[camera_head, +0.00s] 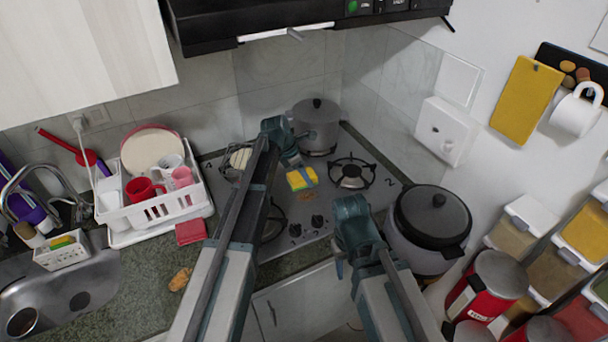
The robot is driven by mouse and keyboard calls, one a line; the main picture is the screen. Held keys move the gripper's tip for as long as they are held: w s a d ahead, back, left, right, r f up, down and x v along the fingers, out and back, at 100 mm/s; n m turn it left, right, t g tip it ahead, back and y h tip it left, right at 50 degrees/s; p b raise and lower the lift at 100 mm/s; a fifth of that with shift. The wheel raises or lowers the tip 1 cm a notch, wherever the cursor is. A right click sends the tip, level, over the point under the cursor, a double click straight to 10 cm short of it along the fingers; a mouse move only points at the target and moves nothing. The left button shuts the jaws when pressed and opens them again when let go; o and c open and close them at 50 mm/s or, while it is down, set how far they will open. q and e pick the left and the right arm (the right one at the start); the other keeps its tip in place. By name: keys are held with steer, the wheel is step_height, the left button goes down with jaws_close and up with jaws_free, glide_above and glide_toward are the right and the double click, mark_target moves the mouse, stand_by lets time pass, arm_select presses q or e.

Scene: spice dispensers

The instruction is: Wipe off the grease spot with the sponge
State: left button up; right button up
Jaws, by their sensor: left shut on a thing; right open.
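A yellow sponge (298,181) is over the grey stovetop, between the burners. My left gripper (302,172) reaches in from the left and is shut on the sponge. A small brownish spot (307,197) shows on the stovetop just below the sponge in the picture; it looks like the grease spot. I cannot tell whether the sponge touches the stovetop. My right gripper (341,262) is open and empty, near the front edge of the stove, left of the pressure cooker.
A grey pot (317,128) stands at the back of the stove, next to a bare burner (352,174). A black-lidded cooker (433,218) stands at right. A white dish rack (158,208) with cups and plates stands at left, with a red box (191,231) beside it.

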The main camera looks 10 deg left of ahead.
arm_select(q)
steer(key=shift+r+p, duration=0.8)
steer(key=shift+r, duration=0.4)
step_height(320, 180, up, 3)
steer(key=p, duration=0.3)
steer(key=shift+r, duration=0.1)
